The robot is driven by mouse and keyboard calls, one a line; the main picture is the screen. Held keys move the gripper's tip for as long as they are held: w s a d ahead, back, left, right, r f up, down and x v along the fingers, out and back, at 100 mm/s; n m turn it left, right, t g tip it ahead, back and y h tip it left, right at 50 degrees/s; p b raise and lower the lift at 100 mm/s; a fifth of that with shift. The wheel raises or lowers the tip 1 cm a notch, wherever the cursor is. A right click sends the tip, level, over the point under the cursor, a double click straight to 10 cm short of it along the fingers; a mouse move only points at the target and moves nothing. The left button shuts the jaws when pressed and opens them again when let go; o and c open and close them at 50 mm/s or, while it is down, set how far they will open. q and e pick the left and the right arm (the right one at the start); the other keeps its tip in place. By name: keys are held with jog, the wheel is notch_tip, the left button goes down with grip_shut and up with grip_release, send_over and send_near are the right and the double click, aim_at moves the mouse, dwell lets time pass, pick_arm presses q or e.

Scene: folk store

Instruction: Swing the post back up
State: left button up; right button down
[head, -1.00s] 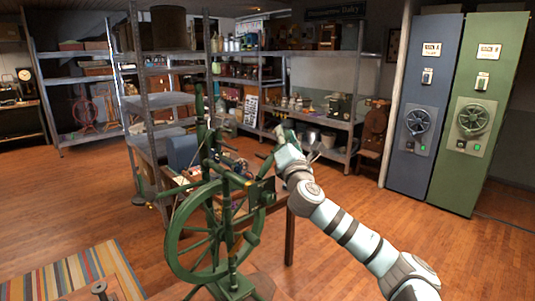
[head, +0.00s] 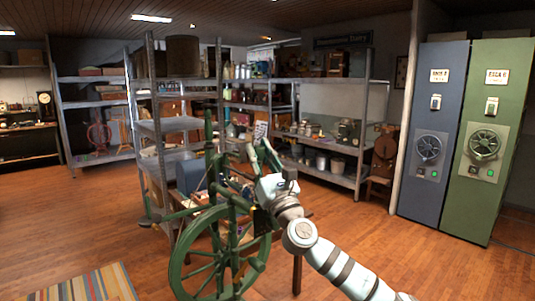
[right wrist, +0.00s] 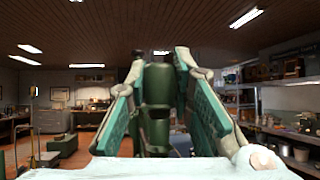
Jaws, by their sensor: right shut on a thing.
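A green spinning wheel (head: 180,265) stands in the lower middle of the head view. One slim green post (head: 208,135) rises upright above it. My right gripper (head: 263,150) is above and to the right of the wheel. In the right wrist view, my right gripper (right wrist: 158,65) has its green-padded fingers on both sides of a turned green post (right wrist: 156,105) and is shut on it. That post points upward in the wrist view. In the head view the fingers largely hide it, so its exact tilt is hard to tell. My left gripper is not in view.
A metal shelf rack (head: 150,110) stands close behind the wheel. Blue (head: 430,130) and green (head: 490,140) cabinets stand at the right. A striped rug (head: 95,285) lies at the lower left. Wooden floor is open left of the wheel and before the cabinets.

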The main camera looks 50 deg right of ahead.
jog(key=shift+a+n+y, duration=0.25)
jog(key=shift+n+y, duration=0.15)
jog(key=c, duration=1.6)
grip_release()
jog(key=shift+o, duration=1)
jog(key=shift+w+a, duration=0.15)
jog(key=shift+s+f, duration=0.25)
jog(key=v, duration=0.6)
jog(key=shift+s+a+f, duration=0.2)
jog(key=shift+s+f, duration=0.05)
jog(key=shift+s, duration=0.05)
